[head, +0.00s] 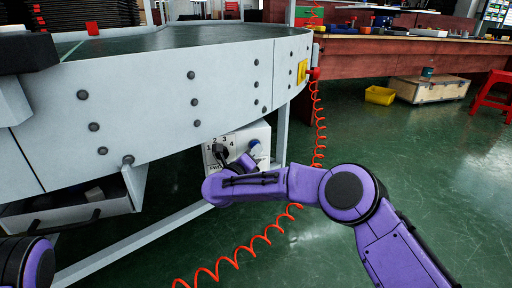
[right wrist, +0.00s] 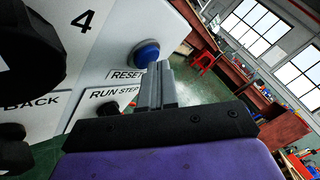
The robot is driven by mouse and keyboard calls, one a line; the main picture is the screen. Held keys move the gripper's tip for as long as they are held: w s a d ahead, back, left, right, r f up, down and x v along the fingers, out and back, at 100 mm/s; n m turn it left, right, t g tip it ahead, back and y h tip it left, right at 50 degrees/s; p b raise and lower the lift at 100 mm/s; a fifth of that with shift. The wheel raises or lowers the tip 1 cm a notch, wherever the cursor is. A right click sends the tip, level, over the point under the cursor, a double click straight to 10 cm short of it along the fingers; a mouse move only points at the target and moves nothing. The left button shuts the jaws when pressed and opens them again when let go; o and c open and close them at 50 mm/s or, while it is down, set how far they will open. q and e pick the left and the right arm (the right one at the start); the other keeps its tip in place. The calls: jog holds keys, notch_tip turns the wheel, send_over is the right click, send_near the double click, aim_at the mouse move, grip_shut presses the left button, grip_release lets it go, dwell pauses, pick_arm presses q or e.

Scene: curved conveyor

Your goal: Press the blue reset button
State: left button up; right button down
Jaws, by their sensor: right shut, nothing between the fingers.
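The blue reset button (right wrist: 146,54) sits on the white control panel (right wrist: 100,60), above the label RESET. In the head view the blue button (head: 254,143) shows at the right of the panel (head: 262,132), under the conveyor. My right gripper (right wrist: 160,68) is shut and empty. In the right wrist view its fingertips are just below and right of the button; I cannot tell whether they touch it. In the head view my right forearm hides the lower panel. My left gripper is out of view; only part of my left arm shows.
A black knob (right wrist: 30,45) with numbers around it stands out left of the button. Below are the labels BACK and RUN STEP. The curved conveyor (head: 150,95) overhangs the panel. A coiled orange cable (head: 318,115) hangs at right.

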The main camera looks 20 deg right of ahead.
jog(key=shift+w, duration=0.15)
dwell(0.3)
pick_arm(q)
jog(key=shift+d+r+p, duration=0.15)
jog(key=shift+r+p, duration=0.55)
pick_arm(e)
jog(key=shift+s, duration=0.85)
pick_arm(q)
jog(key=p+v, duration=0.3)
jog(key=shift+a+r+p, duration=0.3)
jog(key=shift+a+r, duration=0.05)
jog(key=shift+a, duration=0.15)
pick_arm(e)
jog(key=s, duration=0.5)
jog(key=shift+d, duration=0.15)
